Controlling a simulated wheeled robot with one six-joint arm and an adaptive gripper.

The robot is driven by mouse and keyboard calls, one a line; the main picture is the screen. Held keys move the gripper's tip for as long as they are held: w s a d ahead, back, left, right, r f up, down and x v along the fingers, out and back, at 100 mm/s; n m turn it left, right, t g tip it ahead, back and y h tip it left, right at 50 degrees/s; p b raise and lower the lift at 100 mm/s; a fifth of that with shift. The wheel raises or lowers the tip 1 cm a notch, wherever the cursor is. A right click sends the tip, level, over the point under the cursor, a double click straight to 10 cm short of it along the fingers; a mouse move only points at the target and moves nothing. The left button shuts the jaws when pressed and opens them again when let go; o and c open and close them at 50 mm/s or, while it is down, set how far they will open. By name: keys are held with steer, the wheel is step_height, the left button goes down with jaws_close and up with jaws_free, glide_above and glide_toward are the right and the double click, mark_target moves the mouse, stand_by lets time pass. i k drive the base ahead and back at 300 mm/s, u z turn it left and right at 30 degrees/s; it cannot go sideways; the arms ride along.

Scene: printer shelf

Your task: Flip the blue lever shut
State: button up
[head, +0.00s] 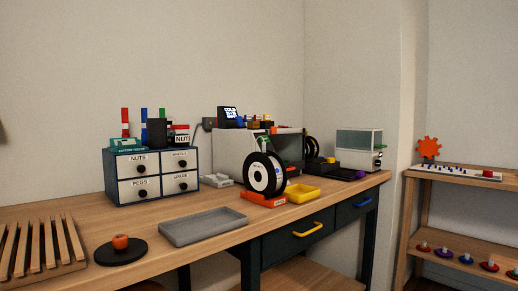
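I cannot make out a blue lever in the head view; any lever on the printer is hidden or too small to tell. The grey printer (233,153) stands at the back middle of the workbench, with a small lit screen (230,113) on top that seems to read COLD. A black-and-white spool (265,174) stands upright on an orange base (263,200) and covers part of the printer's front. My gripper is not in view.
On the workbench (205,262) are a drawer cabinet (150,179), a grey tray (203,227), a yellow tray (302,194), a black disc with an orange knob (121,249) and a wooden slatted rack (40,246). A wooden shelf (463,227) stands right.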

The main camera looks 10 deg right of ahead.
mark_target(241, 124)
steer(key=k, duration=0.6)
steer(key=u, duration=0.55)
steer(key=i, duration=1)
steer(key=z, duration=0.5)
